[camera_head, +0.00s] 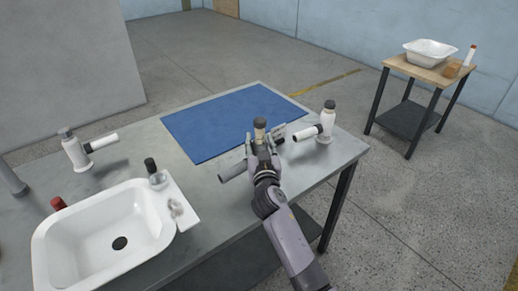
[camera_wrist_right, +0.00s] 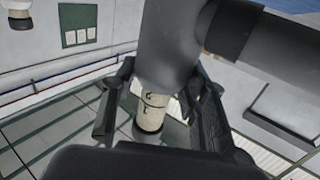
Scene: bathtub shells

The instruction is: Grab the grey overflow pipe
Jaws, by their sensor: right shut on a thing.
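The grey overflow pipe (camera_head: 232,172) is in my right gripper (camera_head: 264,147), over the right part of the metal table. Its grey side tube sticks out to the left of the fingers, and a beige end with a dark ring (camera_head: 260,124) shows above them. In the right wrist view the pipe's thick grey body (camera_wrist_right: 170,45) crosses close to the camera, with a dark collar and a beige marked end. The black fingers of the right gripper (camera_wrist_right: 155,108) are on both sides of that end. I cannot tell whether the pipe touches the table. My left gripper is out of view.
A blue mat (camera_head: 205,130) lies behind the gripper. A white overflow pipe (camera_head: 325,122) stands close on the right, another white one (camera_head: 77,152) at left. A white tub shell (camera_head: 60,245) sits front left. A side table (camera_head: 418,70) holds a white basin (camera_head: 430,53).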

